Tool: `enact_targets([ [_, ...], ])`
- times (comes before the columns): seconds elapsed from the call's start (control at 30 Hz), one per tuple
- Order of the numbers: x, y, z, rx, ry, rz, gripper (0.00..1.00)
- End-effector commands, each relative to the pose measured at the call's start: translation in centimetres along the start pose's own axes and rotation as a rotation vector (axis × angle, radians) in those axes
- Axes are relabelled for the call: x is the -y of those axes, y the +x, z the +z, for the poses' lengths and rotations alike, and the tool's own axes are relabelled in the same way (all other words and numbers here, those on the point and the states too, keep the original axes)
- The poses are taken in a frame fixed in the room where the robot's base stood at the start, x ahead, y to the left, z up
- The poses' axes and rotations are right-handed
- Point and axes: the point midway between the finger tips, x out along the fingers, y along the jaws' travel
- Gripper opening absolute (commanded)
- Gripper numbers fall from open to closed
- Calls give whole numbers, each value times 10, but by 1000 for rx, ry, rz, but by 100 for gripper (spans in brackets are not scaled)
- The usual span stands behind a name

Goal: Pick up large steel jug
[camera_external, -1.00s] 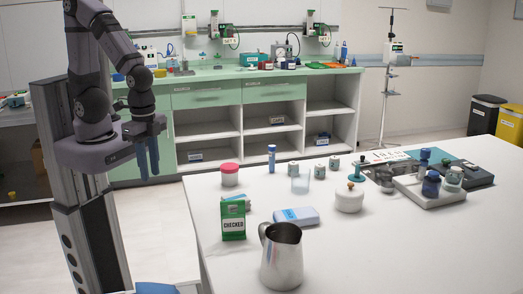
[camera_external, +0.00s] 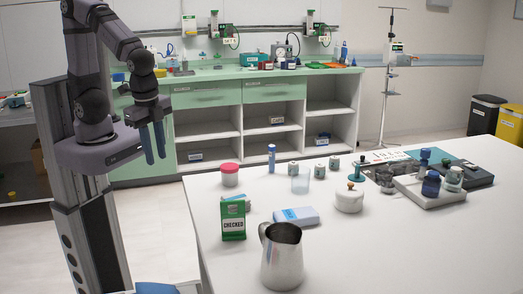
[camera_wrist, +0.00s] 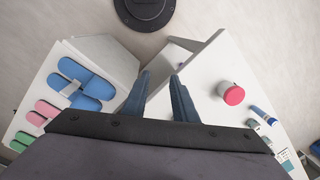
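The large steel jug (camera_external: 282,258) stands upright at the front of the white table, its handle toward the left and its mouth open upward. It is not visible in the wrist view. My gripper (camera_external: 155,160) hangs to the left of the table, well away from the jug, with its blue fingers pointing down. In the wrist view the two fingers of my gripper (camera_wrist: 160,90) are apart with nothing between them.
A green box marked CHECKED (camera_external: 233,218) stands just left of and behind the jug. A blue and white pack (camera_external: 297,216) and a white lidded pot (camera_external: 349,198) lie behind it. A red-lidded jar (camera_external: 229,175) is at the back left. The table's right front is clear.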

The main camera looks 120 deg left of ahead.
Motion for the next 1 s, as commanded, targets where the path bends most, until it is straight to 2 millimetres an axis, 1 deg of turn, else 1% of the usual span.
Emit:
enact_targets([
  [0.17, 15, 5, -22, 32, 166, -115, 25],
  [0.27, 25, 7, -41, 54, 286, -203, 25],
  [0.33, 32, 8, -60, 70, 388, -281, 25],
  [0.37, 35, 9, -70, 78, 437, -318, 25],
  [0.47, 41, 9, -114, 104, 634, -478, 25],
  [0.5, 41, 8, -135, 112, 720, -550, 25],
  [0.53, 40, 7, -152, 118, 782, -607, 25],
  [0.57, 38, 6, -168, 124, 842, -664, 25],
  [0.6, 32, 4, -190, 127, 920, -738, 25],
  [0.67, 21, 0, -222, 132, 1030, -851, 25],
  [0.7, 11, -2, -242, 132, 1096, -923, 25],
  [0.77, -6, -6, -269, 131, 1187, -1029, 25],
  [0.8, -19, -8, -286, 129, 1243, -1097, 25],
  [0.87, -40, -12, -309, 122, 1316, -1195, 25],
  [0.9, -55, -14, -322, 118, 1361, -1258, 25],
  [0.93, -66, -15, -331, 114, 1392, -1304, 25],
  [0.97, -68, -8, -334, 118, 1404, -1319, 25],
  [1.0, -65, 9, -332, 124, 1399, -1308, 25],
])
